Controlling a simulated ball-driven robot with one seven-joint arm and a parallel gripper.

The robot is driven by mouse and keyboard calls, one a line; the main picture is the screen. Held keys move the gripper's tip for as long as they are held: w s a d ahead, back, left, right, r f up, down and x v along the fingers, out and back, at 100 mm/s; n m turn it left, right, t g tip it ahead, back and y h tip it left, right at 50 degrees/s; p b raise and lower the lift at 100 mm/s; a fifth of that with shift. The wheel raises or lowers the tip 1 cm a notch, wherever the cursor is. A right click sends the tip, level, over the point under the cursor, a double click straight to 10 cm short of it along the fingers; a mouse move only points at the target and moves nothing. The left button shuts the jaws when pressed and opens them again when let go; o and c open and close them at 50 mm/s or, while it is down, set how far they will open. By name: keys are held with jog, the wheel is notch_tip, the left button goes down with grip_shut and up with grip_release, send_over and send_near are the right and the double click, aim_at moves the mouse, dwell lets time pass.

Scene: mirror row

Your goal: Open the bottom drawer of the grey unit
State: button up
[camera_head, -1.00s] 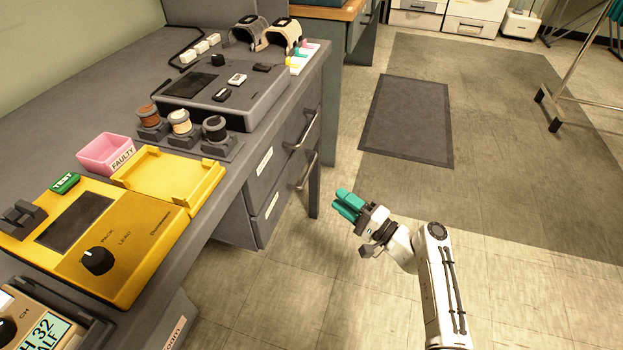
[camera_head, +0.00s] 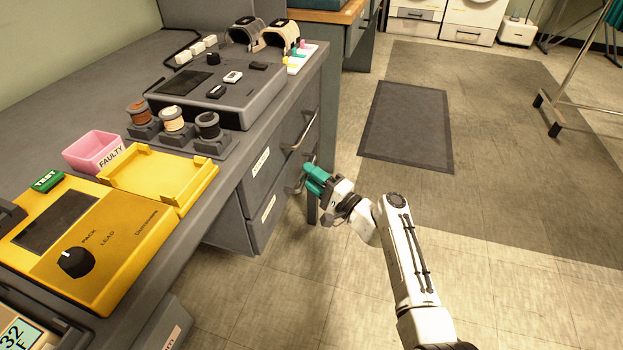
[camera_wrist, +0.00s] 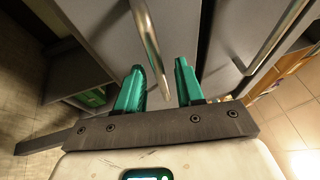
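The grey drawer unit (camera_head: 238,222) is under the bench at left in the head view, with two labelled drawers stacked. The bottom drawer (camera_head: 266,210) looks shut, and its bar handle (camera_head: 293,186) is at its right end. My gripper (camera_head: 309,176) has teal fingers and is at this handle. In the wrist view the fingers (camera_wrist: 158,85) are apart, and the bottom handle (camera_wrist: 150,45) runs into the gap between them. Contact cannot be told. The upper drawer's handle (camera_wrist: 278,38) is off to the right there.
The bench above holds a yellow tester (camera_head: 90,240), a pink bin (camera_head: 93,152), spools and a grey device (camera_head: 215,90). A bench leg stands just beyond the unit. The floor to the right is open, with a dark mat (camera_head: 407,125).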

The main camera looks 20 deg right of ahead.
jog(key=shift+c, duration=0.2)
grip_shut()
dwell(0.5)
